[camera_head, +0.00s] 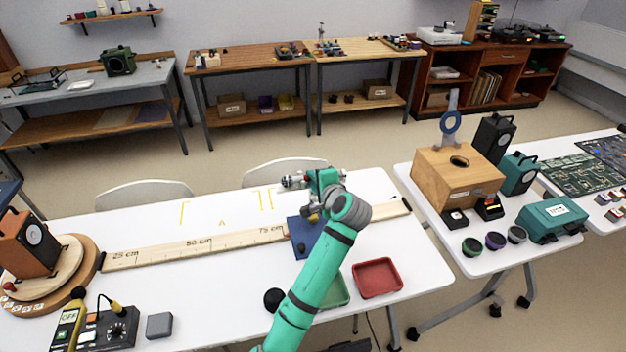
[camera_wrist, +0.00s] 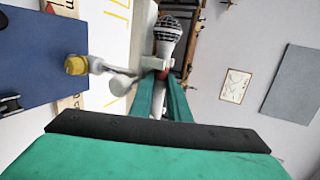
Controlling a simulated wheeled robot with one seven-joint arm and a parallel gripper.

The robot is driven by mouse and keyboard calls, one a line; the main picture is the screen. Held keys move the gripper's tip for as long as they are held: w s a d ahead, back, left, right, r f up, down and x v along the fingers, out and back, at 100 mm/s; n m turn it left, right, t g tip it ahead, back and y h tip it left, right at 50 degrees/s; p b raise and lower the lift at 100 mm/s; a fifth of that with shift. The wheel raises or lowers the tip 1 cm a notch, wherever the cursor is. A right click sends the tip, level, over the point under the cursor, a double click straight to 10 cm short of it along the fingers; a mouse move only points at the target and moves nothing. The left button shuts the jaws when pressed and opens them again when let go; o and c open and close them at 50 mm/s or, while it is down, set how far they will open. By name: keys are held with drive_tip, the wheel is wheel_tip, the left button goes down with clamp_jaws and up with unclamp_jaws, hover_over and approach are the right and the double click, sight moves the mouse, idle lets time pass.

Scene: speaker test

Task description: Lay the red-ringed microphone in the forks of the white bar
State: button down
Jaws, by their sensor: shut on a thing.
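A pale bar-like part (camera_wrist: 122,80) lies just left of the microphone, joined to a yellow knob (camera_wrist: 76,65) over a blue plate (camera_wrist: 28,62). Its forks are hard to make out, and I cannot tell whether the microphone touches them. In the head view my gripper (camera_head: 318,183) is above the far side of the blue plate (camera_head: 303,236), and my arm hides much of the stand.
A long wooden ruler (camera_head: 180,246) runs across the white table. A red tray (camera_head: 377,278) and a green tray (camera_head: 338,292) stand at the near right. A speaker on a round turntable (camera_head: 75,262) is at the left. The table's middle front is mostly clear.

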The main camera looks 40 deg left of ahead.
drive_tip(key=c, duration=1.6)
unclamp_jaws()
drive_tip(key=shift+f, duration=0.1)
